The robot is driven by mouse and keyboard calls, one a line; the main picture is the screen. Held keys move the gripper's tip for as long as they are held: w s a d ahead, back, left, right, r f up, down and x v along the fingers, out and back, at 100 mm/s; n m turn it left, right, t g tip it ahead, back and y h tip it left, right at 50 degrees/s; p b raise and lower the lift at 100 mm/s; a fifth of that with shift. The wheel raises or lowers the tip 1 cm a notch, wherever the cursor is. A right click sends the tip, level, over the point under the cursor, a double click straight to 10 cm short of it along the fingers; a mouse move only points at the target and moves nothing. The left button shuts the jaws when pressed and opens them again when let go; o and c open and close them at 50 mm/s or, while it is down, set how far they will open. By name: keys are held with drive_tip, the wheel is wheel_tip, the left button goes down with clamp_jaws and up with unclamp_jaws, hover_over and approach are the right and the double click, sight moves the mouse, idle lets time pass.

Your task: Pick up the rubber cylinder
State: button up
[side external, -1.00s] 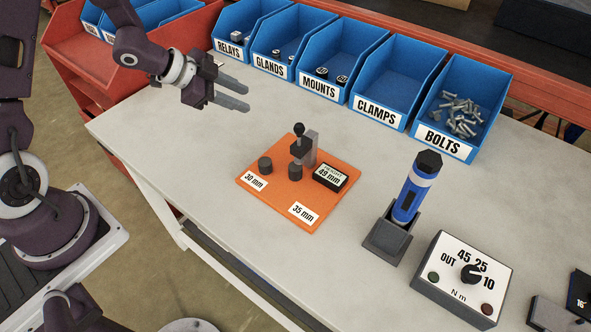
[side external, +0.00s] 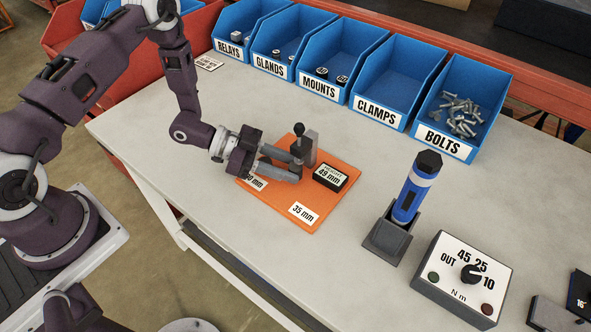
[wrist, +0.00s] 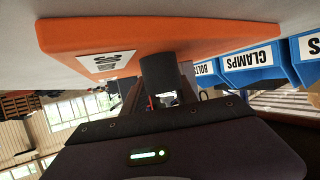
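An orange board (side external: 325,208) lies on the bench with labels for 30 mm and 35 mm. In the side view, my gripper (side external: 297,166) reaches low over its left part. Its two grey fingers are spread, with a gap between them. The two dark cylinders are largely hidden there by the fingers. In the wrist view, which looks upside down, one dark rubber cylinder (wrist: 160,78) stands on the board just ahead of the gripper body. I cannot tell whether a finger touches it.
A blue tool (side external: 415,187) stands in a holder to the right, by a torque dial box (side external: 462,277). Blue bins (side external: 398,82) line the back.

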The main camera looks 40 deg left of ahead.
drive_tip(key=shift+w+d+f, duration=0.1)
drive_tip(key=shift+d, duration=0.05)
drive_tip(key=shift+c, duration=0.4)
clamp_jaws()
